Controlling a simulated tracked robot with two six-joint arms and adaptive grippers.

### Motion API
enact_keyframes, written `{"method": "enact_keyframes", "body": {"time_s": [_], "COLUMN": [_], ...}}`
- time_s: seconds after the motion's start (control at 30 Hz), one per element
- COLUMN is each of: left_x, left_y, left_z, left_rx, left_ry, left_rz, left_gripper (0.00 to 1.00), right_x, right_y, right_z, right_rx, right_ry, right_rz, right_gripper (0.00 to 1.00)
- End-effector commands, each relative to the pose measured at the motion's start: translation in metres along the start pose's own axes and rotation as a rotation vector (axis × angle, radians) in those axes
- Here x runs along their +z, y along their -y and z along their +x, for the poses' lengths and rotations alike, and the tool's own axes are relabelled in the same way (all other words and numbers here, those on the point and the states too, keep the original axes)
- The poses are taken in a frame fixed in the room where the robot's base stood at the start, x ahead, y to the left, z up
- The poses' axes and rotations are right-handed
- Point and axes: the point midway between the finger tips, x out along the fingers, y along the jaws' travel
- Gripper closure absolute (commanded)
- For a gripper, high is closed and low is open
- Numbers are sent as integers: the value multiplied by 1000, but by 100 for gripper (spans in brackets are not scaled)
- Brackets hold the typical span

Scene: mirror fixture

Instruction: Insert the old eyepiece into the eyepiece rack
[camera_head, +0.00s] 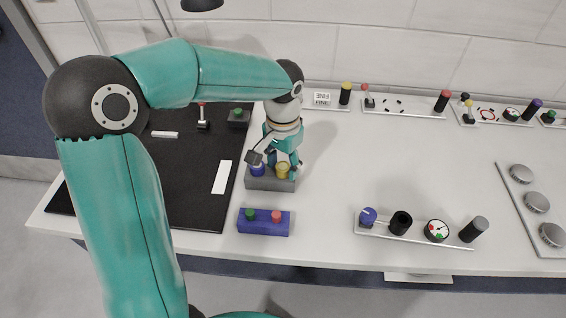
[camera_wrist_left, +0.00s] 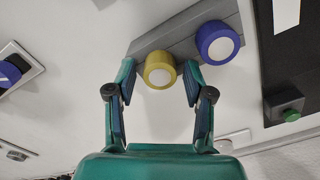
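A grey block (camera_head: 265,184) stands at the right edge of the black board and holds a blue cylinder (camera_head: 257,170) and a yellow cylinder (camera_head: 282,171) side by side. Which of these parts is the old eyepiece, and which block is the eyepiece rack, the frames do not label. My left gripper (camera_wrist_left: 160,78) is open above the grey block, its fingers on either side of the yellow cylinder (camera_wrist_left: 160,70) with small gaps showing. The blue cylinder (camera_wrist_left: 217,43) sits outside the fingers in the left wrist view. My right gripper is not in view.
A blue block (camera_head: 263,228) with a green and a red knob stands in front of the grey block. A panel (camera_head: 420,236) with knobs and a gauge lies to the right. More panels line the wall. The middle of the white counter is clear.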

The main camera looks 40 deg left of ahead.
Motion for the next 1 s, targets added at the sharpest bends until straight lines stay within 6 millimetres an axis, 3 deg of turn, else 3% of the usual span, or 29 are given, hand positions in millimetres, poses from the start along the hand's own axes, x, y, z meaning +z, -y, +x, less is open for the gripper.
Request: {"method": "enact_keyframes", "body": {"time_s": [0.47,1.0], "left_x": [-1,-2], "left_y": [0,0], "left_z": [-8,-102], "left_rx": [0,0], "left_ry": [-2,-3], "left_rz": [0,0], "left_gripper": [37,37], "right_x": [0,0], "right_y": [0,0], "right_z": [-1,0], "right_rx": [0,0], "right_ry": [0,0], "right_rz": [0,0], "right_gripper": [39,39]}}
